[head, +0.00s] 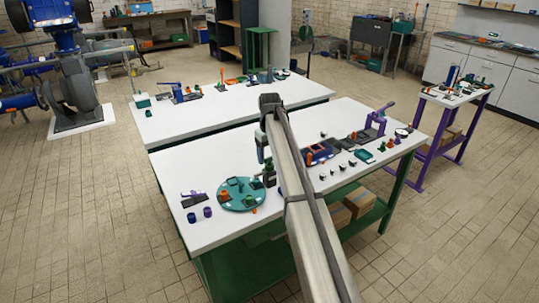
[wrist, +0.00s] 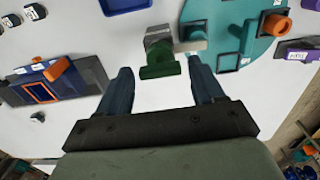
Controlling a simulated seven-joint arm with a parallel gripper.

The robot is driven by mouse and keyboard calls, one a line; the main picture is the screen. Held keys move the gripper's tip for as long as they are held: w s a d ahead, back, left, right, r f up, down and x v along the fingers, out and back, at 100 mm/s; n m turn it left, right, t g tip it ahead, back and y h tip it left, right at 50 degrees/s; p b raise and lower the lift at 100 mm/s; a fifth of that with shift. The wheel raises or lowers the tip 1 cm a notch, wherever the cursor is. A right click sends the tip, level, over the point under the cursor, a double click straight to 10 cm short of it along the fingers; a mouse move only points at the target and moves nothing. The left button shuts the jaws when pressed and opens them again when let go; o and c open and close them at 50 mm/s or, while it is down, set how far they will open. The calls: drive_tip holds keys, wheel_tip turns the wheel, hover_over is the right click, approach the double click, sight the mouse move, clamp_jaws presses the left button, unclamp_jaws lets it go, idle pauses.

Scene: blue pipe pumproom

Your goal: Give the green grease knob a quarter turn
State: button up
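The green grease knob (wrist: 160,68) shows in the wrist view, in front of a grey block (wrist: 158,36). My gripper (wrist: 161,74) is open, its two dark blue fingers apart on either side of the knob. White surface shows between each finger and the knob, though how close they are in depth is hard to judge. In the head view a small dark green thing (head: 269,179), probably the knob's fixture, stands just right of the teal round tray (head: 240,201). My arm hides part of that area.
The teal tray, seen in the wrist view too (wrist: 222,13), holds small parts and an orange ring-shaped piece (wrist: 276,25). A dark blue-and-orange device (wrist: 52,82) lies on the left of the wrist view. The white table (head: 185,160) has free room at its left.

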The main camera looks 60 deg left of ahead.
drive_tip(key=c, duration=0.8)
drive_tip(key=shift+m, duration=0.4)
drive_tip(key=m, duration=0.3)
drive_tip(key=shift+m, duration=0.4)
drive_tip(key=m, duration=0.9)
drive_tip(key=shift+m, duration=2)
